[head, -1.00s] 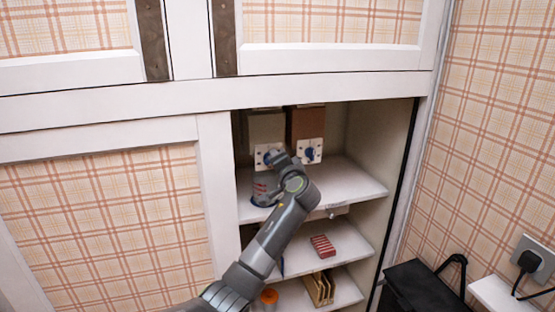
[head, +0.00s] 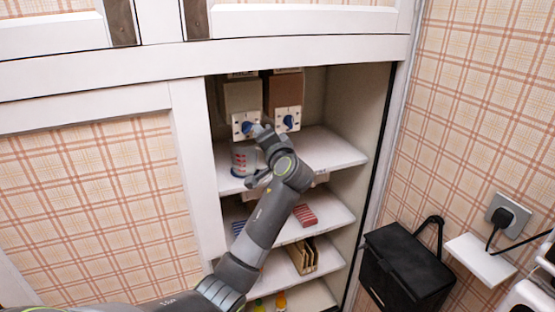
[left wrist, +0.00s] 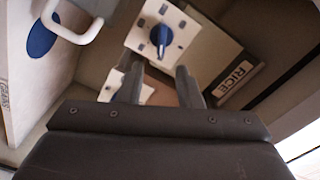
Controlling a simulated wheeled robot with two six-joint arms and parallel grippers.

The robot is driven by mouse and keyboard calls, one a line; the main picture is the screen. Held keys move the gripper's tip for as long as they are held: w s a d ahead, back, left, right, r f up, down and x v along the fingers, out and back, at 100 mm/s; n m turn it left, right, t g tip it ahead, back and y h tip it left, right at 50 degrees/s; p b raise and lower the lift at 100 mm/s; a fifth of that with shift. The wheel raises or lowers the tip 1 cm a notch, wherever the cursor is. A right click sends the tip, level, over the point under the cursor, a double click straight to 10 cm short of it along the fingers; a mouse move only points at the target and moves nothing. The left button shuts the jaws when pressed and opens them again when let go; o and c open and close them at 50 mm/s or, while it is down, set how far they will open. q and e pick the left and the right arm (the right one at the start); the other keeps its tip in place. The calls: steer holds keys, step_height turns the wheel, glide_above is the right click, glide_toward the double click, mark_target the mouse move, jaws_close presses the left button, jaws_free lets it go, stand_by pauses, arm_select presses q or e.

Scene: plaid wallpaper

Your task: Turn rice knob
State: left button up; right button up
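Two dispensers hang side by side above the top shelf. The left one is beige (head: 242,96), the right one brown (head: 283,90), each with a white plate and blue knob. A RICE label (left wrist: 235,82) shows beside the dispenser whose blue knob (left wrist: 161,38) is ahead of my left gripper in the left wrist view; this appears to be the left knob (head: 246,128) in the head view. My left gripper (head: 258,132) is close to it. Its two fingers (left wrist: 160,80) are apart and empty, short of the knob. Contact is not visible. My right gripper is out of view.
A striped jar (head: 241,160) stands on the top shelf (head: 335,154), below the dispensers. Lower shelves hold a red striped box (head: 305,215) and tan packets (head: 302,256). A cabinet wall (head: 365,115) bounds the right; a black bin (head: 408,268) stands outside.

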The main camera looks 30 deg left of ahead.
arm_select(q)
steer(key=b+v, duration=0.3)
steer(key=v, duration=0.8)
steer(key=shift+s, duration=0.15)
steer(key=shift+d, duration=0.1)
step_height(320, 180, down, 36)
steer(key=w+d+m+g+h, duration=0.1)
steer(key=w+m+h, duration=0.2)
steer(key=m+h, duration=0.35)
steer(key=s+f+n+g+h, duration=0.1)
steer(key=s+f+g+h, duration=0.1)
steer(key=s+f, duration=0.7)
steer(key=s+f+n+g+h, duration=0.2)
steer(key=s+f, duration=0.3)
steer(key=f, duration=0.7)
steer(key=s+f+n+g+h, duration=0.1)
steer(key=s+f+n+g, duration=0.1)
steer(key=s+f, duration=1.15)
steer(key=s+a+f+n+g, duration=0.1)
steer(key=s+f+n, duration=0.1)
steer(key=s, duration=1.2)
steer(key=s+a+f+n+g+h, duration=0.1)
steer(key=s+f, duration=0.3)
steer(key=s, duration=1)
steer(key=shift+a+n+g, duration=0.2)
steer(key=shift+n+g, duration=0.5)
steer(key=shift+n, duration=0.15)
